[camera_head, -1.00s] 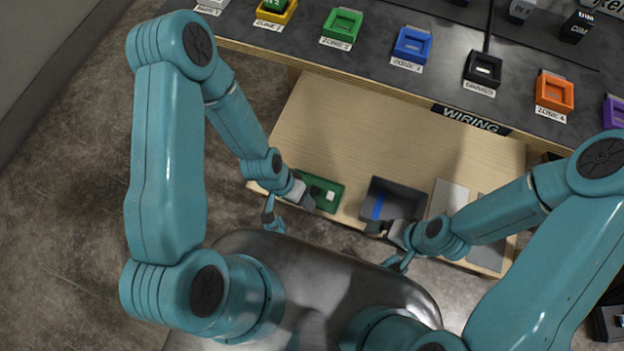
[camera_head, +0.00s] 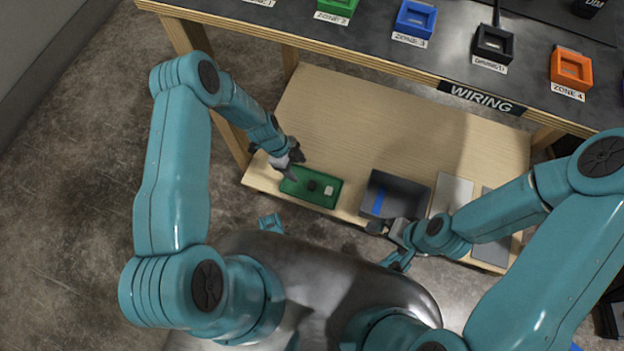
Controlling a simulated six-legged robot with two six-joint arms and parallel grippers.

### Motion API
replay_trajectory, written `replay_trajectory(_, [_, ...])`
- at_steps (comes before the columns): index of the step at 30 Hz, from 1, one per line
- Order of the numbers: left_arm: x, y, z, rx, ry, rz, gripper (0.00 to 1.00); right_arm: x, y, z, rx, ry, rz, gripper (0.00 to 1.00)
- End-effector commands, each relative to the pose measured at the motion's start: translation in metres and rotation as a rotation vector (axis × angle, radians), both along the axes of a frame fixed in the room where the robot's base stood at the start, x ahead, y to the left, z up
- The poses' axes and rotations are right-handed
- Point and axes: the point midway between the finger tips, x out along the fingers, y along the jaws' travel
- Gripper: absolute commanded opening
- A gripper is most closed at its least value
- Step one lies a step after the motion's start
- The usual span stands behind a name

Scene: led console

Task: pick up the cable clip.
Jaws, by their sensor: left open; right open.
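A green tray (camera_head: 318,203) lies on the wooden lower shelf, near its front left edge. It holds a small black piece (camera_head: 312,186) and a small white piece (camera_head: 328,190). I cannot tell for sure which of them is the cable clip. My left gripper (camera_head: 288,168) is open and empty at the tray's upper left corner, close to the black piece. Whether it touches the tray is unclear. My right gripper (camera_head: 382,228) is open at the front edge of the dark bin (camera_head: 405,186), apart from the green tray.
A blue strip (camera_head: 380,201) shows in the dark bin. Grey plates (camera_head: 453,190) lie to its right, partly behind my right arm. The console top (camera_head: 340,45) with coloured frames overhangs the shelf's back. The shelf (camera_head: 350,125) is bare behind the tray.

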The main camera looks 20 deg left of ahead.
Motion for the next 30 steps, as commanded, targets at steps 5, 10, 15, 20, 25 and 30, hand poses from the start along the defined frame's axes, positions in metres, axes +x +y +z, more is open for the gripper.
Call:
replay_trajectory(5, [-0.001,-0.015,-0.038,0.0,0.001,-0.001,0.62,0.003,-0.003,-0.014,-0.002,-0.004,-0.011,1.0])
replay_trajectory(10, [-0.001,-0.021,-0.049,0.001,-0.001,-0.001,0.62,0.004,-0.004,-0.017,-0.003,-0.007,-0.015,1.0])
replay_trajectory(15, [-0.001,-0.026,-0.062,0.001,-0.001,0.0,0.62,0.005,-0.005,-0.024,-0.004,-0.009,-0.019,1.0])
replay_trajectory(20, [-0.003,-0.037,-0.088,0.0,0.001,0.0,0.62,0.008,-0.007,-0.037,-0.006,-0.014,-0.03,1.0])
replay_trajectory(25, [-0.002,-0.043,-0.098,0.001,-0.002,0.001,0.62,0.009,-0.008,-0.039,-0.007,-0.016,-0.034,1.0])
replay_trajectory(30, [-0.002,-0.042,-0.096,0.001,-0.002,0.001,0.55,0.009,-0.008,-0.038,-0.007,-0.016,-0.034,1.0])
